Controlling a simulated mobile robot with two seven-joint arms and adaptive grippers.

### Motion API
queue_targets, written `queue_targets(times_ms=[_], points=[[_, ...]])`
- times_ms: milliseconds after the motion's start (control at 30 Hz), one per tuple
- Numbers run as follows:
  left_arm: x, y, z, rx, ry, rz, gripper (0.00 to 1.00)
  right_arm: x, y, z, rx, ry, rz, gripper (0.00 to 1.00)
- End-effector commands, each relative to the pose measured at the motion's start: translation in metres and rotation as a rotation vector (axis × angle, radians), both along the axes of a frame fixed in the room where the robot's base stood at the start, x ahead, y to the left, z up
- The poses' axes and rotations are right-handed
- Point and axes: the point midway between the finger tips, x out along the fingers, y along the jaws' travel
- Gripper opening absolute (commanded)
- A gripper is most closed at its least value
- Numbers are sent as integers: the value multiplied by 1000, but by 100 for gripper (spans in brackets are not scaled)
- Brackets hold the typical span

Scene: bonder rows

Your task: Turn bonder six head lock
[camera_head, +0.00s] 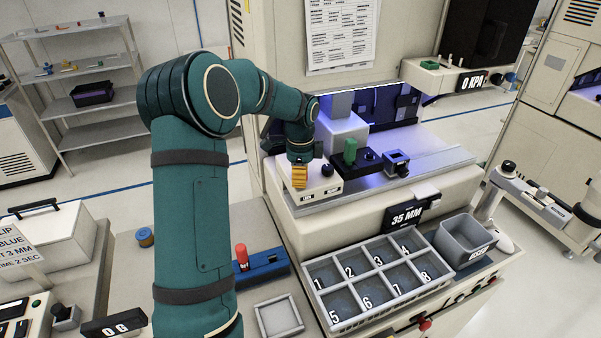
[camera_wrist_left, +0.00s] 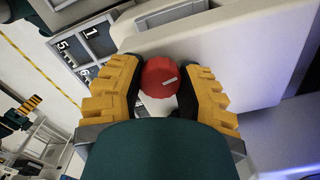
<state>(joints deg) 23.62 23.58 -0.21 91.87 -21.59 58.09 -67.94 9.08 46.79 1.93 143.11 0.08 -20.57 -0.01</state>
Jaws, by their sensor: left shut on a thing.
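In the left wrist view a round red knob (camera_wrist_left: 161,77) with a white pointer mark sits on a pale neck. The yellow stepped fingers of my left gripper (camera_wrist_left: 160,90) are shut on it from both sides. In the head view my left gripper (camera_head: 300,178) points down at the front of the bonder (camera_head: 360,215), left of a green knob (camera_head: 350,151); the red knob is hidden there. A small teal and yellow shape (camera_wrist_left: 22,114) at the left wrist view's edge looks like my right gripper, its opening too small to judge.
A numbered grey tray (camera_head: 372,282) lies in front of the bonder, with an empty grey bin (camera_head: 467,240) to its right. A blue fixture with a red handle (camera_head: 242,257) stands near my left arm. A sign reading 35 MM (camera_head: 406,214) hangs above the tray.

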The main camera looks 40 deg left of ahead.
Motion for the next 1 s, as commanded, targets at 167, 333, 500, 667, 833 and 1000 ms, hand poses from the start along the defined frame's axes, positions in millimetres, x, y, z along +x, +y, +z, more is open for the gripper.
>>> queue_targets(times_ms=[167, 333, 500, 667, 833, 1000], points=[[-2, 0, -2, -2, 7, -88, 0, 0, 0, 4, 0, 0, 1, 47], [-2, 0, -2, -2, 7, -138, 0, 0, 0, 5, 0, 1, 1, 47], [-2, 0, -2, -2, 6, -160, 0, 0, 0, 6, 0, 1, 1, 47], [-2, 0, -2, -2, 6, -164, 0, 0, 0, 6, 0, 1, 1, 47], [-1, 1, -2, -2, 6, -163, 0, 0, 0, 6, 0, 1, 1, 47], [-1, 1, -2, -1, 4, -163, 70, 0, 0, 6, 0, 1, 1, 47]])
